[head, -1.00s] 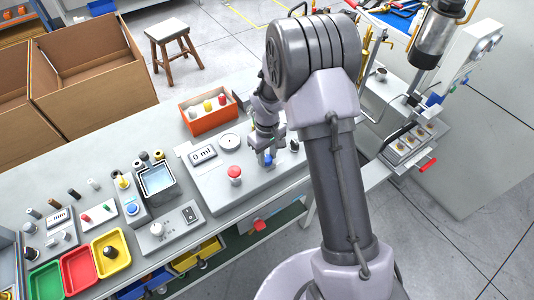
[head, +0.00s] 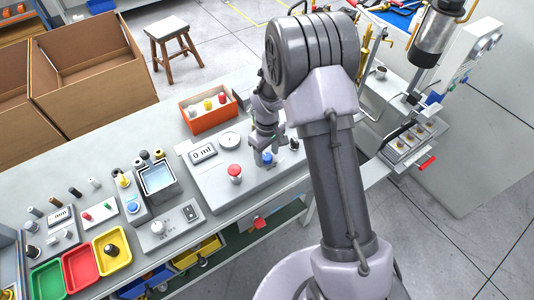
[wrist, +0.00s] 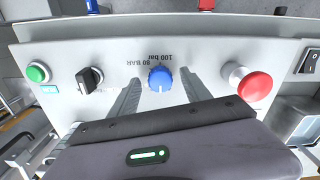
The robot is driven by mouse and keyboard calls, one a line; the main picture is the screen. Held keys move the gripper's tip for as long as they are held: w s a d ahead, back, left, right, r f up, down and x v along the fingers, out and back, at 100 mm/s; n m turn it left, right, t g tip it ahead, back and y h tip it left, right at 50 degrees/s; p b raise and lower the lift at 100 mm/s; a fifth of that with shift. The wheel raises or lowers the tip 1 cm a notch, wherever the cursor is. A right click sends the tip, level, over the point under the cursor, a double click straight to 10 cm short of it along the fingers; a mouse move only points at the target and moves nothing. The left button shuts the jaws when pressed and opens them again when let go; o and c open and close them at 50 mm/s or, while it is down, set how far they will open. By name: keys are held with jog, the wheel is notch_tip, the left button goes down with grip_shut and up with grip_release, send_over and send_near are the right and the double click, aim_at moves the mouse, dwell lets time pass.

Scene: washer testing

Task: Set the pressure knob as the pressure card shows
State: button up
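The blue pressure knob (wrist: 160,79) is on the light grey panel in the wrist view, with a pale mark on its lower part. Upside-down labels beside it read about "80 BAR" (wrist: 148,63) and "100 bar" (wrist: 181,57). My gripper (wrist: 159,74) is open, one finger on each side of the knob, with gaps visible. I cannot make out the pressure card in either view.
In the wrist view a black selector (wrist: 89,80) and green button (wrist: 37,72) are left of the knob; a red mushroom button (wrist: 252,85) is close on the right. An orange bin (head: 208,118) stands behind the panel (head: 217,193).

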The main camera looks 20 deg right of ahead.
aim_at(267, 157)
jog(key=shift+r, duration=0.1)
notch_tip(267, 157, up, 17)
jog(key=p, duration=0.5)
jog(key=shift+r, duration=0.1)
